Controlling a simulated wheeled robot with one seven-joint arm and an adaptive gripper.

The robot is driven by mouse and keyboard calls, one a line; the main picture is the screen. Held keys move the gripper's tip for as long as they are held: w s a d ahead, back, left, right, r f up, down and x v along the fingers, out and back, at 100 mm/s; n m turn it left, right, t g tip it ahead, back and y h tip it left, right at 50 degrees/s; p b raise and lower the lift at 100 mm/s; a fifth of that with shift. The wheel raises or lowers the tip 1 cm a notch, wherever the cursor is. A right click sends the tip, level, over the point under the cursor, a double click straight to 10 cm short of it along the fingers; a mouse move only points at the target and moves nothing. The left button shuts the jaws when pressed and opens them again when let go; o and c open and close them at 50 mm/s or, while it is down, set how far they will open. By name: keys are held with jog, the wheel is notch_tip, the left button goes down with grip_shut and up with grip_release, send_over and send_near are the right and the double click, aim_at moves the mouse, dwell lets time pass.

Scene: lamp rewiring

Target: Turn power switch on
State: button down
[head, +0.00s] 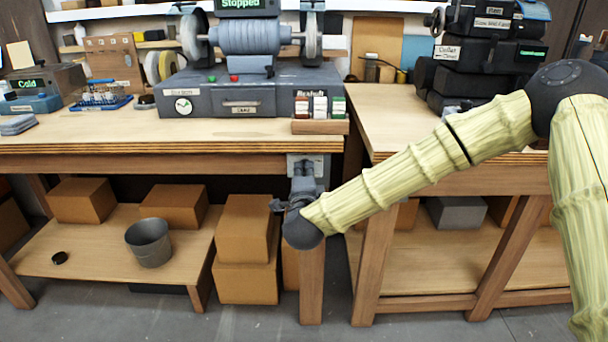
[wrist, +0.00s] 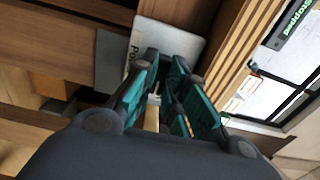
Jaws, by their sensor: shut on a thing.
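The power switch plate (head: 293,160) is a pale grey panel on the front of the left workbench, at the top of a leg. In the wrist view the plate (wrist: 188,46) shows part of a "Po..." label. My gripper (head: 305,178) is right in front of the plate and covers most of it in the head view. In the wrist view my gripper's (wrist: 164,72) dark and teal fingers are close together at the plate, shut on the switch lever. The lever is mostly hidden between the fingers, so its position cannot be told.
A grey machine (head: 248,97) with a "Stopped" display stands on the left workbench (head: 120,133) above the switch. Cardboard boxes (head: 242,228) and a metal bucket (head: 150,243) are below. A second workbench (head: 400,125) stands to the right, behind my arm.

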jog(key=shift+f, duration=0.1)
dwell(0.5)
jog(key=c, duration=1.5)
grip_release()
jog(key=shift+o, duration=0.2)
jog(key=shift+s, duration=0.1)
jog(key=s, duration=1.1)
jog(key=shift+s, duration=0.4)
